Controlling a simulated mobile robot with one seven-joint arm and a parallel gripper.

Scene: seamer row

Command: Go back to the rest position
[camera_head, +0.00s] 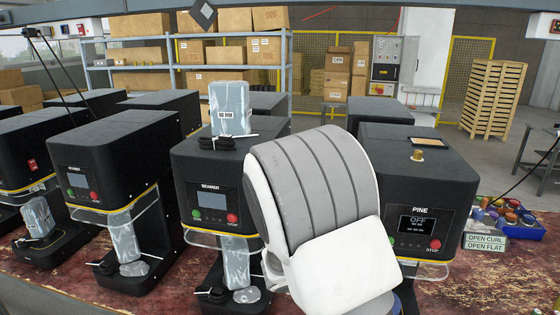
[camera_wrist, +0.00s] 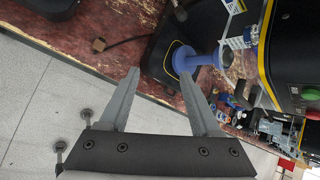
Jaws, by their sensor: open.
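My gripper (camera_wrist: 159,73) shows in the wrist view with its two grey fingers spread apart and nothing between them. The fingertips point toward the edge of the red-brown worn bench (camera_wrist: 120,30). A blue spool-shaped piece (camera_wrist: 198,60) stands on a black machine base beyond the right finger, apart from it as far as I can tell. In the head view my white and grey arm fills the middle and hides my gripper. The arm is in front of the black machine marked PINE (camera_head: 420,185), whose screen reads OFF.
Black seamers (camera_head: 205,165) stand in a row along the bench, one with a wrapped package (camera_head: 230,105) on top. A bin of coloured pieces (camera_head: 505,215) with an OPEN CURL sign is at the right.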

